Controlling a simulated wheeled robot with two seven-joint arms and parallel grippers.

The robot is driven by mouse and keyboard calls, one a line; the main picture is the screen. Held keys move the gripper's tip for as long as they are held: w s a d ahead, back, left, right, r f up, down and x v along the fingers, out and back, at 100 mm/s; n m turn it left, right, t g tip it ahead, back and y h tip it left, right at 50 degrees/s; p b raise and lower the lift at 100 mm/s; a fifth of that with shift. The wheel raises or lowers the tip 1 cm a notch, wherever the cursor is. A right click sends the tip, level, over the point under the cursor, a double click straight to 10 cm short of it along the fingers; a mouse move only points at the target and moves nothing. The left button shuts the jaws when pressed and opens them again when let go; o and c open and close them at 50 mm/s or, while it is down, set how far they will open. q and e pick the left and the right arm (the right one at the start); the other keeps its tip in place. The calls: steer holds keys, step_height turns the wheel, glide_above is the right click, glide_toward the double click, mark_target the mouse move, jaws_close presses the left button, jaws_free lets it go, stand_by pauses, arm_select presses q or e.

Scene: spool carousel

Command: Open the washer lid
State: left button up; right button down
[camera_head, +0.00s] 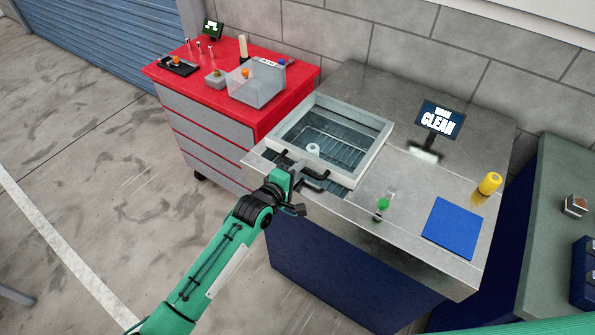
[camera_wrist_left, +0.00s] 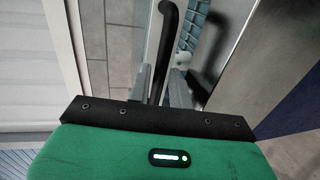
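The washer (camera_head: 376,157) is set in the metal worktop, with a pale square frame around its basin. A wire rack and a white ring-shaped part (camera_head: 313,150) show inside; I cannot tell whether a clear pane covers them. A black bar handle (camera_head: 284,160) runs along the washer's front edge. My left gripper (camera_head: 303,179) is at this handle. In the left wrist view the black handle bar (camera_wrist_left: 168,28) passes between the two grey fingers (camera_wrist_left: 160,82), which sit close on both sides of it. My right gripper is out of view.
A blue mat (camera_head: 453,228), a yellow bottle (camera_head: 490,184) and a green-topped item (camera_head: 383,204) are to the right. A red cabinet (camera_head: 222,67) with a clear box (camera_head: 257,84) stands left.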

arm_select(q)
steer(key=b+v, duration=0.2)
steer(key=v, duration=1.1)
steer(key=shift+s+a, duration=0.2)
steer(key=shift+s, duration=0.15)
